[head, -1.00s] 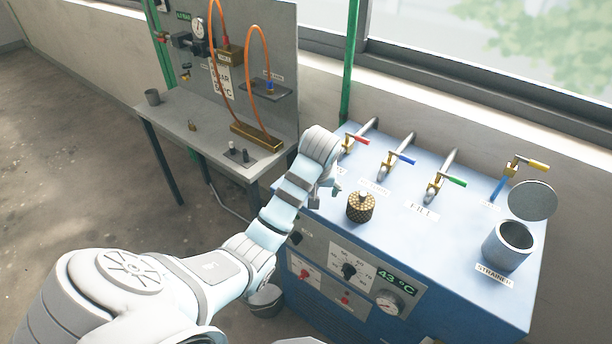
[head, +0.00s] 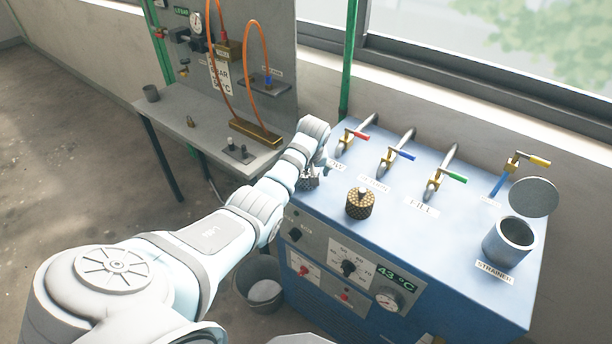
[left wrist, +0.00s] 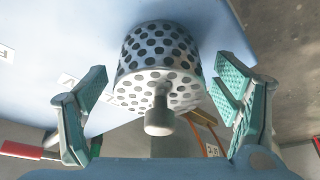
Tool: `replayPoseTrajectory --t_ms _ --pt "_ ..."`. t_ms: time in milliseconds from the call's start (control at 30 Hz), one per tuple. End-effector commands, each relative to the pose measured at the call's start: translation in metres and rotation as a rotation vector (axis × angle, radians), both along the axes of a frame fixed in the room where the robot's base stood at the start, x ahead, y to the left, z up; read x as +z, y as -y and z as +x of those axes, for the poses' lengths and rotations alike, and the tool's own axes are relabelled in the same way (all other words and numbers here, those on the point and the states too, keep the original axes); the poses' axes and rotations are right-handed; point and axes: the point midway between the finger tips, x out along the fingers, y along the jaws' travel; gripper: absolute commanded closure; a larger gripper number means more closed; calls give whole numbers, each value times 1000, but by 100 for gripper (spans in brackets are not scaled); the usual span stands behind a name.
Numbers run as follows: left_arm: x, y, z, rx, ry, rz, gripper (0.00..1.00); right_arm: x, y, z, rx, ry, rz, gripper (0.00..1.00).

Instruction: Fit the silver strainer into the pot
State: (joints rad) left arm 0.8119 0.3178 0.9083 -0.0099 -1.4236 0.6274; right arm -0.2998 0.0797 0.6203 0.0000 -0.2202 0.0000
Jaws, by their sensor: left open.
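The silver strainer (left wrist: 160,75), a perforated cylinder with a knob, fills the middle of the left wrist view. In the head view it (head: 310,183) shows partly behind my left wrist, at the blue machine's left end. My left gripper (left wrist: 162,84) is open, with one teal-padded finger on each side of the strainer and gaps between. In the head view its fingers are mostly hidden by the arm. The grey pot (head: 508,243) stands at the machine's right end by the STRAINER label, its round lid (head: 534,197) raised behind it. My right gripper is not in view.
A brass-coloured perforated strainer (head: 360,203) stands just right of the silver one. Taps with red (head: 355,136), blue (head: 401,157) and green (head: 450,178) handles line the machine's back, with a yellow-handled valve (head: 535,161) further right. A bucket (head: 262,282) stands on the floor.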

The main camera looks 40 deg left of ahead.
Motion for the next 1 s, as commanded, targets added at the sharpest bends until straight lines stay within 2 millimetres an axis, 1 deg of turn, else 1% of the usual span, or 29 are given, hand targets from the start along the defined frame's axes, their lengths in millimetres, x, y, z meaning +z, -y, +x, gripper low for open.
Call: replayPoseTrajectory --t_ms 33,200,467,500,533,567,833,933,1000 --pt "-4 0 1 0 0 0 18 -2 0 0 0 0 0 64" --pt "-3 0 1 -1 1 0 18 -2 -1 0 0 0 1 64" --pt "-2 0 1 -1 1 0 59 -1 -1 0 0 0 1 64" --pt "-2 0 1 -1 1 0 66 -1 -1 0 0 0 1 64" --pt "-2 0 1 -1 1 0 70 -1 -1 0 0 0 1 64" --pt "-2 0 1 -1 1 0 73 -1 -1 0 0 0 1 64" --pt "1 0 1 0 2 1 73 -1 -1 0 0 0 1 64" --pt "10 -1 2 -1 3 1 73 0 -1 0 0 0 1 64" --pt "23 -1 2 -1 4 2 73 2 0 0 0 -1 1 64"
